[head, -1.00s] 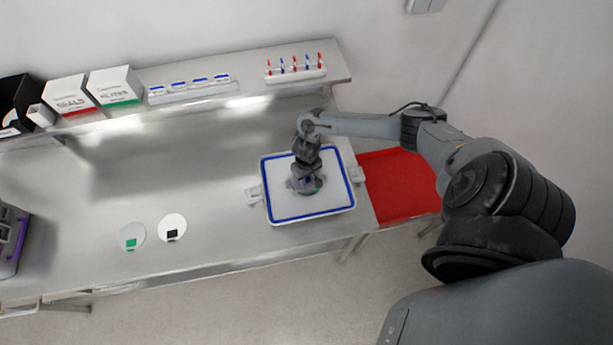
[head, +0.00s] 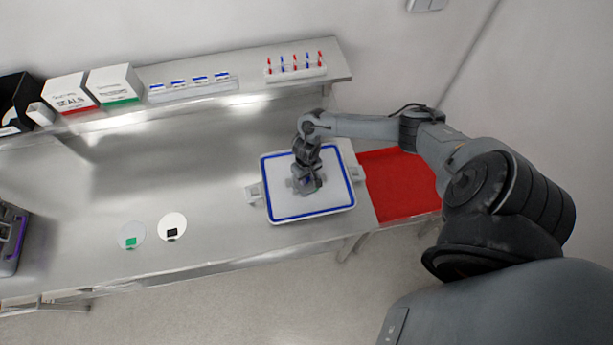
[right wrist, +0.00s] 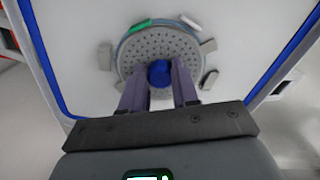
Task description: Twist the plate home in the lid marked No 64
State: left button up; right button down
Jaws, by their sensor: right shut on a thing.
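A white lid (head: 335,195) with a blue seal around its edge lies on the bench in the head view; no number on it is readable. In the right wrist view the lid (right wrist: 80,50) fills the background. A round grey perforated plate (right wrist: 138,48) sits at its middle, with a green mark (right wrist: 140,25) on its rim and grey lugs around it. My right gripper (right wrist: 159,80) is shut on the plate's blue knob (right wrist: 158,70), one finger each side. In the head view my right gripper (head: 306,182) hides most of the plate. My left gripper is out of view.
Clamps (head: 254,193) flank the lid. A red surface (head: 400,185) lies to its right. Two white discs, one with a green square (head: 131,235) and one with a black square (head: 173,226), lie left. The shelf holds boxes (head: 115,84) and a rack of red and blue pieces (head: 296,72).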

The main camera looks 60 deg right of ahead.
jog(key=shift+m+p, duration=0.5)
jog(key=shift+p, duration=0.4)
jog(key=shift+m+p, duration=0.8)
jog(key=shift+p, duration=0.2)
jog(key=shift+m+p, duration=1.2)
jog(key=shift+p, duration=0.3)
jog(key=m, duration=0.2)
jog(key=shift+a+f+m, duration=0.1)
jog(key=shift+a+m, duration=0.1)
jog(key=shift+m, duration=0.1)
jog(key=shift+w+d+m, duration=0.1)
jog(key=shift+m, duration=0.5)
jog(key=shift+c, duration=1.4)
grip_release()
